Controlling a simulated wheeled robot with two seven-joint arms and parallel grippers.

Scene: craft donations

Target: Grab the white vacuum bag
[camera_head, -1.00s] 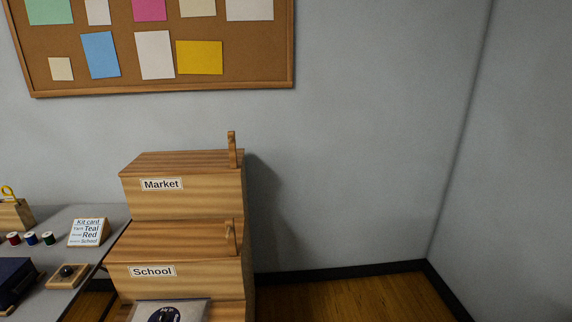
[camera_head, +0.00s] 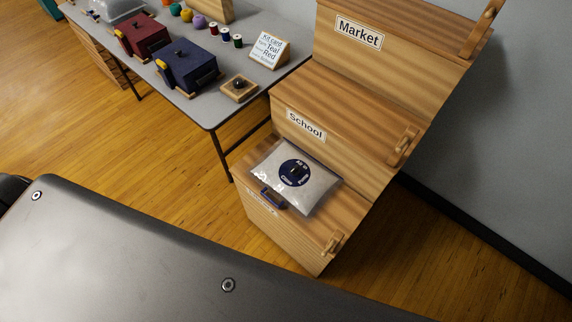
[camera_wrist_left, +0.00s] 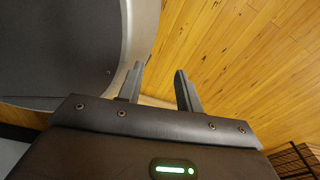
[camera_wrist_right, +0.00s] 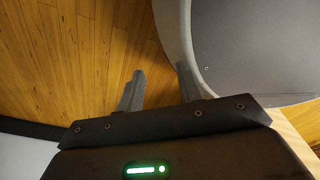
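The white vacuum bag (camera_head: 313,187) lies flat on top of the lowest wooden step of the stepped boxes, in the middle of the head view. It has a round dark label with a dial-like mark and a dark blue handle or clip (camera_head: 272,199) at its front left edge. My left gripper (camera_wrist_left: 156,84) shows only in its wrist view, open and empty above the wooden floor. My right gripper (camera_wrist_right: 158,84) shows only in its wrist view, also open and empty over the floor. Neither gripper is near the bag in any view.
Stepped wooden boxes labelled School (camera_head: 305,124) and Market (camera_head: 358,33) rise behind the bag, with wooden latches on their right. A grey table (camera_head: 213,112) at upper left holds a red box (camera_head: 143,36), a navy box (camera_head: 188,68), spools and a kit card (camera_head: 268,50). Floor between is clear.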

